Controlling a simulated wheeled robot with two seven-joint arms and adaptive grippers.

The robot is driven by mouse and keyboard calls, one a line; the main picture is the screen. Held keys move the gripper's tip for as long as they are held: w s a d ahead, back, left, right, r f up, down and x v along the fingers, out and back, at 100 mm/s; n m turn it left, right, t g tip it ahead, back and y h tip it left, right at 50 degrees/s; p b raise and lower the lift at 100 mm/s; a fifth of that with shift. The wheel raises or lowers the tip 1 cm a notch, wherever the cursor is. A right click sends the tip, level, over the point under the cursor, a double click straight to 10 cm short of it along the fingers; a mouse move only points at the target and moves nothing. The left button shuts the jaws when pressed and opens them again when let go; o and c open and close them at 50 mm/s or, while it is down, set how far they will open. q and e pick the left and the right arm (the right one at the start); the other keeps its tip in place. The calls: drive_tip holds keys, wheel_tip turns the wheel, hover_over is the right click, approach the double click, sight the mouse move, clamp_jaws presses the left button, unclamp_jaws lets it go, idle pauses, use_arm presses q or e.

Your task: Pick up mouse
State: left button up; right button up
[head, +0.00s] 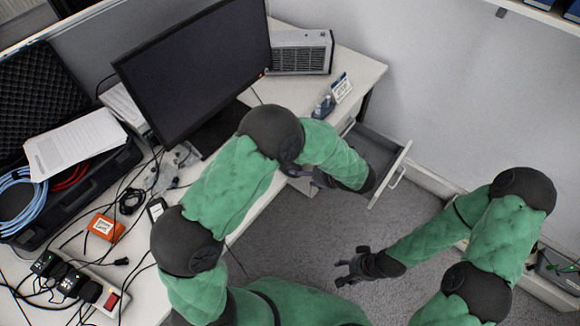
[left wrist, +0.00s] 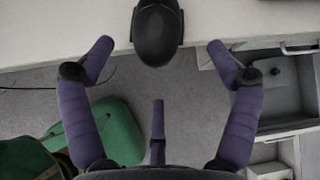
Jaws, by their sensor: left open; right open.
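The black mouse (left wrist: 157,34) lies on the white desk (left wrist: 60,30) at its front edge, at the top middle of the left wrist view. My left gripper (left wrist: 159,46) is open, with its purple fingers apart on either side of the mouse and no visible contact. In the head view, my left arm hides the mouse, and only a small dark part of my left gripper (head: 318,178) shows by the desk edge. My right gripper (head: 350,268) is open and empty over the grey carpet.
An open drawer (head: 378,155) sticks out right of my left arm. A monitor (head: 195,70), a grey vented box (head: 302,52), and a small sign (head: 341,87) stand on the desk. Cables, an orange device (head: 106,227) and an open black case fill the left side.

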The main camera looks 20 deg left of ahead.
use_arm(q)
drive_tip(key=b+x, duration=0.2)
drive_tip(key=x, duration=0.3)
drive_tip(key=shift+a, duration=0.2)
drive_tip(key=shift+r, duration=0.1)
drive_tip(key=c, duration=1.7)
